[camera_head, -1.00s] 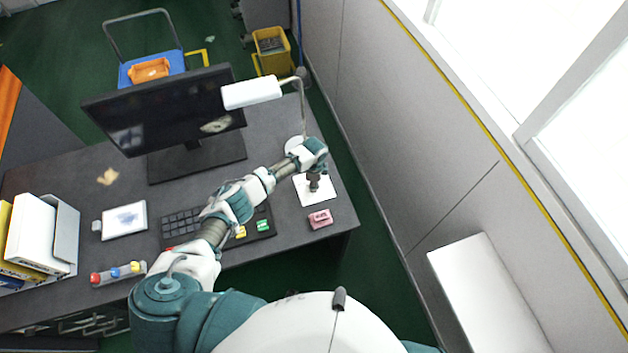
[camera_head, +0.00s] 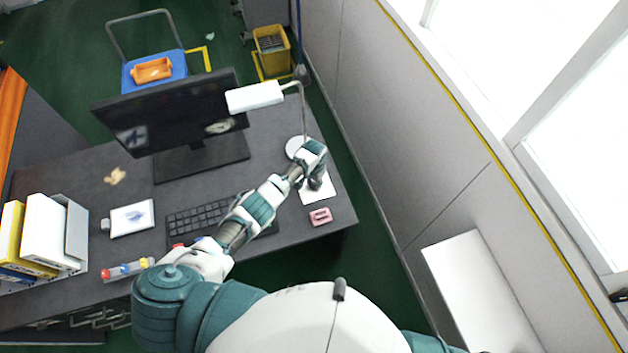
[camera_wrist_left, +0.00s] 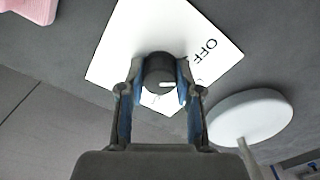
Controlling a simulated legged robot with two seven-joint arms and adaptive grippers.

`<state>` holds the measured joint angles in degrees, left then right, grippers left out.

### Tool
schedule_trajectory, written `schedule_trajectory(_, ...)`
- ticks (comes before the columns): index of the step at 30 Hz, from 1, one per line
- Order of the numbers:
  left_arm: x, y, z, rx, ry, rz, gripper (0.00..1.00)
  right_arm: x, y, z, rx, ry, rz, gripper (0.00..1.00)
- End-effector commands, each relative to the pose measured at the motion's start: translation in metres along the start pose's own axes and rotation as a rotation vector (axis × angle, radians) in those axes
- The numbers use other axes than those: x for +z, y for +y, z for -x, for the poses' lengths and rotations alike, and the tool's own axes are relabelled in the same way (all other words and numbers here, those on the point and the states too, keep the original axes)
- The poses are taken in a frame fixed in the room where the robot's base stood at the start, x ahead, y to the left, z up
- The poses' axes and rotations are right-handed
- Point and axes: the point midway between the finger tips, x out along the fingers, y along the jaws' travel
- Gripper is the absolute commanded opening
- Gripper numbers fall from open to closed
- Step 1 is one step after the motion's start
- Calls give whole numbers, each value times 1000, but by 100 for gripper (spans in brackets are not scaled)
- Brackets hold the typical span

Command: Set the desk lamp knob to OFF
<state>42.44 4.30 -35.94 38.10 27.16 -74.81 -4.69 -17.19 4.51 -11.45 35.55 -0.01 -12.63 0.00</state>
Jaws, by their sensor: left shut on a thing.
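The desk lamp has a white head (camera_head: 254,96) on a thin curved stem and a round white base (camera_head: 297,148) at the desk's right end. A white card (camera_head: 318,191) lies in front of the base. In the left wrist view the card (camera_wrist_left: 120,42) carries the word OFF. A dark round knob (camera_wrist_left: 158,72) with a short white mark stands on the card. My left gripper (camera_wrist_left: 156,97) is shut on the knob, a finger on each side. The white mark points right in that view, a little below the OFF word. In the head view the gripper (camera_head: 315,184) partly covers the card.
A pink block (camera_head: 320,217) lies close in front of the card. A black monitor (camera_head: 170,112) stands behind a keyboard (camera_head: 195,219), which my left arm partly covers. White and yellow binders (camera_head: 45,232) stand at the desk's left. A wall is close on the right.

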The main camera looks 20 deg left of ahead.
Motion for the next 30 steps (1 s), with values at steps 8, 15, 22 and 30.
schedule_trajectory(8,-3,0,3,1,9,222,0,-1,0,8,0,1,0,72)
schedule_trajectory(15,-4,0,3,0,11,350,0,-2,0,12,0,1,0,72)
schedule_trajectory(22,-5,-1,3,0,13,409,0,-2,0,13,0,1,0,72)
schedule_trajectory(30,-5,-1,4,-1,14,423,0,-1,1,13,1,1,0,72)
